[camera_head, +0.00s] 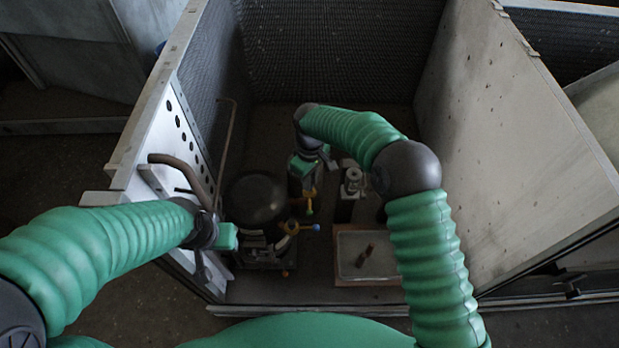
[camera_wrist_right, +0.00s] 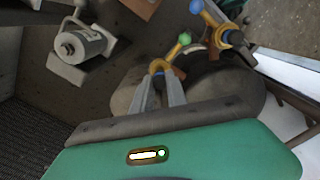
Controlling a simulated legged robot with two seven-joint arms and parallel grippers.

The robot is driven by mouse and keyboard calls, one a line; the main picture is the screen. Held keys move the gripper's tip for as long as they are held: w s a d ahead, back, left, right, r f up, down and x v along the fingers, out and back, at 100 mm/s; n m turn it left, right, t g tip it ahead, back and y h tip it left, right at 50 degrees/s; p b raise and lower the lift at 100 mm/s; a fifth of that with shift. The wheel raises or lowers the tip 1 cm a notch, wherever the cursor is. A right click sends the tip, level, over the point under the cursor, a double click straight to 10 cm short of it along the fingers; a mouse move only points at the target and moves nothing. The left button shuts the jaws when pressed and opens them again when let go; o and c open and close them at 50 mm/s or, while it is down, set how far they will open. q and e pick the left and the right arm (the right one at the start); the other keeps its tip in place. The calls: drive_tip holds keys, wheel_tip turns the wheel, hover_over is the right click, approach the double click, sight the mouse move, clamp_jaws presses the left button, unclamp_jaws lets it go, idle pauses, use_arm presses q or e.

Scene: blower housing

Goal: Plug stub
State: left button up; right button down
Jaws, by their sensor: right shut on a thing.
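My right gripper (camera_head: 304,187) points down inside the housing, just right of the black domed compressor (camera_head: 255,198). It is shut on a small yellow fitting with a green ball end; in the right wrist view the fitting (camera_wrist_right: 160,67) sits between the fingertips (camera_wrist_right: 160,84). A second yellow fitting (camera_head: 290,227) with a blue ball end stands beside the compressor, and it also shows in the right wrist view (camera_wrist_right: 232,37). I cannot tell whether the held fitting touches a stub. My left gripper (camera_head: 204,266) is at the left panel near a bent brown pipe; its fingers are unclear.
A silver cylinder on a bracket (camera_head: 352,181) stands right of the right gripper. A shallow pale tray (camera_head: 347,240) holds a small brown object (camera_head: 365,256). A perforated panel (camera_head: 180,115) stands left and a tall pale wall (camera_head: 520,140) right. Some floor at the back is clear.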

idle(0.4)
drive_tip(key=shift+f, duration=0.15)
drive_tip(key=shift+f, duration=0.2)
idle(0.3)
drive_tip(key=shift+f, duration=0.35)
idle(0.4)
drive_tip(key=shift+f, duration=0.5)
drive_tip(key=shift+p, duration=0.3)
drive_tip(key=shift+f, duration=0.1)
